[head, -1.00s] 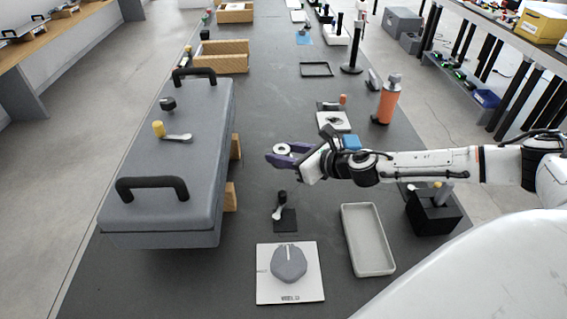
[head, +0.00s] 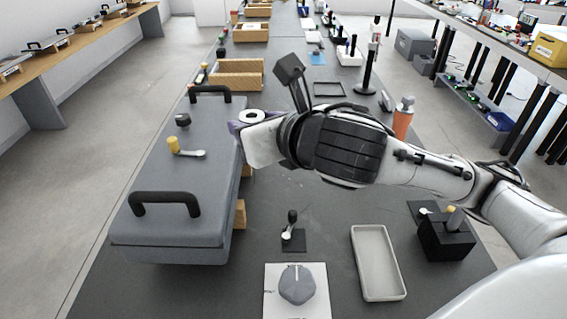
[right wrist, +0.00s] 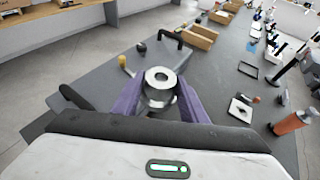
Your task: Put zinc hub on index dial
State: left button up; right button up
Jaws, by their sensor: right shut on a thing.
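The zinc hub, a shiny silver ring-like part with a hole (right wrist: 160,87), is clamped between the purple fingers of my right gripper (right wrist: 156,104) in the right wrist view. In the head view the hub (head: 252,115) shows at the tip of my right gripper (head: 243,123), beside the right edge of the grey case and partly hidden by the wrist. What looks like the index dial, a grey faceted knob with a white line (head: 297,285), sits on a white plate at the bottom. The hub is well apart from it. My left gripper is not in view.
A large grey case (head: 180,215) with black handles stands left of the dial. A small lever on a black pad (head: 292,240), an empty grey tray (head: 378,263) and a black block (head: 446,238) are near the dial. An orange bottle (head: 403,122) stands behind my arm.

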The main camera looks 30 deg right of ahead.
aim_at(296, 282)
jog(key=z, duration=0.7)
jog(key=k, duration=1.35)
jog(key=u, duration=0.65)
jog(key=i, duration=0.5)
jog(key=u, duration=0.05)
